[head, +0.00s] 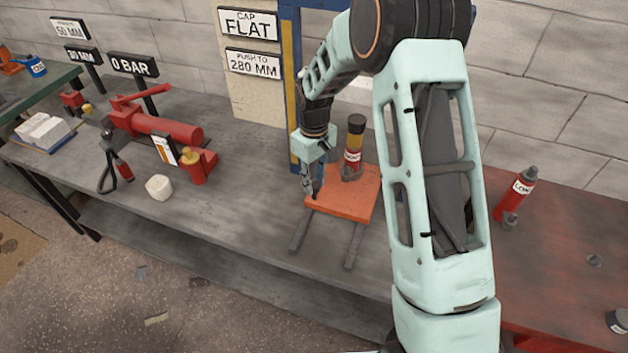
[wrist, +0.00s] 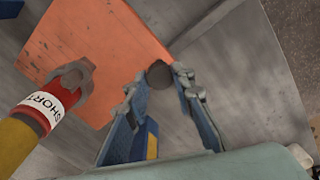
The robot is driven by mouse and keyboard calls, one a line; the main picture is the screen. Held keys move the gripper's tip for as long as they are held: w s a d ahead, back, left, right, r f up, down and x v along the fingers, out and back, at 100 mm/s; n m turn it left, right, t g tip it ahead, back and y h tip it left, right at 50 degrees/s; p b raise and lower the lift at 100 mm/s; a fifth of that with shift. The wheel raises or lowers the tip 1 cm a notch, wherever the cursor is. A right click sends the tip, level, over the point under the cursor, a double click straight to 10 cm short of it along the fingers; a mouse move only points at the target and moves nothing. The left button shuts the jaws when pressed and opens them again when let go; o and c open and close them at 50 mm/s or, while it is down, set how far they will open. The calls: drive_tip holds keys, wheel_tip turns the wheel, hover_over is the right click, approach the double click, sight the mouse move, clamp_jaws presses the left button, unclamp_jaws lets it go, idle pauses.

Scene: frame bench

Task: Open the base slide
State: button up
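The base slide is an orange plate (head: 345,197) on two dark rails (head: 354,245) that stick out toward the bench front. It also fills the upper left of the wrist view (wrist: 105,38). A red and yellow cylinder labelled SHORT (head: 354,140) stands on it in a grey forked holder (wrist: 77,77). My gripper (head: 311,190) points down at the plate's front left edge. In the wrist view its fingers (wrist: 159,78) are apart, with a dark round knob (wrist: 159,74) between the tips. I cannot tell whether they touch the knob.
A blue post (head: 290,60) stands behind the slide. A red hand pump (head: 160,125) and a cream block (head: 159,187) are on the left of the bench. A red LONG cylinder (head: 516,193) stands at right. The bench in front of the plate is clear except for the rails.

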clamp_jaws()
drive_tip(key=s+a+b, duration=0.1)
drive_tip(key=s+a, duration=0.2)
drive_tip(key=s, duration=0.4)
drive_tip(key=s+a+b, duration=0.1)
drive_tip(key=s+a, duration=0.2)
drive_tip(key=s, duration=0.5)
drive_tip(key=shift+s+a+b, duration=0.2)
drive_tip(key=shift+b, duration=0.2)
drive_tip(key=o, duration=0.6)
unclamp_jaws()
drive_tip(key=shift+r, duration=0.1)
wheel_tip(320, 180, up, 12)
